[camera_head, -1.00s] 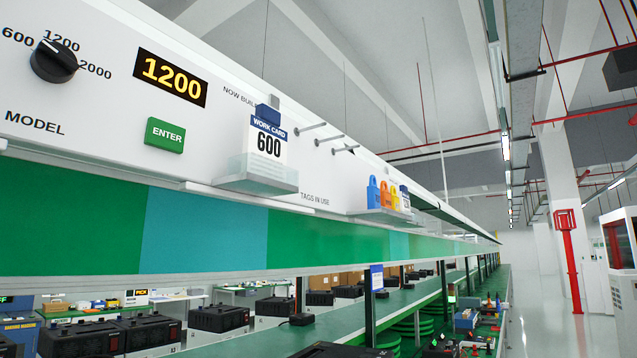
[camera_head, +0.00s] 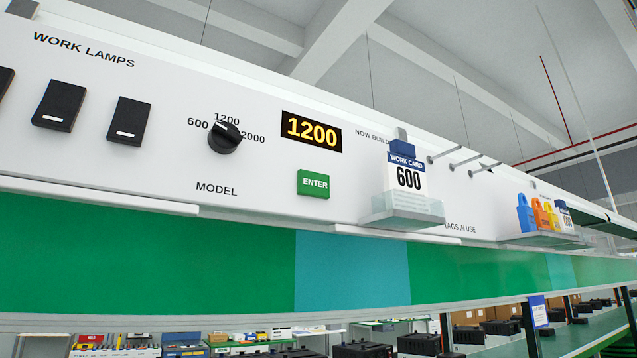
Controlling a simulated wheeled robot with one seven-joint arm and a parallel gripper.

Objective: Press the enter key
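The green ENTER key (camera_head: 313,184) sits on the white panel (camera_head: 130,150), just under the display (camera_head: 311,131), which reads 1200 in yellow digits. The black MODEL knob (camera_head: 224,138) is to the left of the key, among the marks 600, 1200 and 2000. A work card (camera_head: 408,178) reading 600 stands in a clear holder to the right of the key. My gripper is not in view, and nothing covers the key.
Black work lamp switches (camera_head: 128,121) are at the left of the panel. Several pegs stick out right of the card. Coloured tags (camera_head: 540,214) stand on a small shelf (camera_head: 553,238) farther right. The clear card holder (camera_head: 401,216) juts out from the panel.

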